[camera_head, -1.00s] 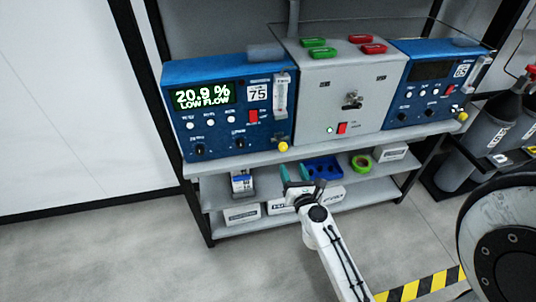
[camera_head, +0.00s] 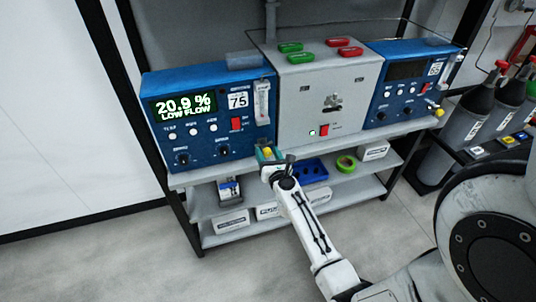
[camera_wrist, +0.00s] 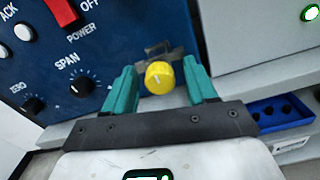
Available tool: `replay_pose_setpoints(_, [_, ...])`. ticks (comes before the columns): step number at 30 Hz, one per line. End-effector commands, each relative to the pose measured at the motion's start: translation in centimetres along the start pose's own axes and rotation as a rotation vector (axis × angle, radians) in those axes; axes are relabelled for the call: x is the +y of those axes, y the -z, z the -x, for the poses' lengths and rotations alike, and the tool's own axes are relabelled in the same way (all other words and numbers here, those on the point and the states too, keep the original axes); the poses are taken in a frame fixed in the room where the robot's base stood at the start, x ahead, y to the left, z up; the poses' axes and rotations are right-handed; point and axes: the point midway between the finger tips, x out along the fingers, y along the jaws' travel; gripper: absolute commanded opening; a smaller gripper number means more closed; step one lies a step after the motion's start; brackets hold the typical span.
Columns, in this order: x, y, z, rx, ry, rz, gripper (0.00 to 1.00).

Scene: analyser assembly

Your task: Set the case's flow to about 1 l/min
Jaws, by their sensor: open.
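The blue analyser case (camera_head: 205,120) on the left of the shelf reads "20.9 %" and "LOW FLOW" on its display (camera_head: 184,105), with a label "75". Its clear flow tube (camera_head: 262,102) stands upright at the right of the front. The yellow flow knob (camera_wrist: 160,78) sits at the lower right of the front, below a small metal bracket. My gripper (camera_head: 268,152) is at this knob. In the wrist view, the open teal fingers of my gripper (camera_wrist: 160,88) stand on either side of the knob, with gaps on both sides. The float's reading is too small to tell.
A grey switch box (camera_head: 325,100) with a lit green lamp stands right of the case. A second blue case (camera_head: 410,85) with a dark display is further right. The lower shelf holds a blue tray (camera_head: 310,171), green tape (camera_head: 346,163) and boxes. Gas cylinders (camera_head: 468,120) stand at the right.

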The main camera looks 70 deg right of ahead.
Motion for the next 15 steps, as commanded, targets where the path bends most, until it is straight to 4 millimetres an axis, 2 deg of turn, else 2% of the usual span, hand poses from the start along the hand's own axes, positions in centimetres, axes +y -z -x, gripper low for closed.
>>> replay_pose_setpoints(2, [0.0, -0.01, 0.01, 0.0, 0.0, 0.0, 0.57])
replay_pose_setpoints(15, [0.0, -0.03, 0.03, -0.001, 0.0, 0.0, 0.15])
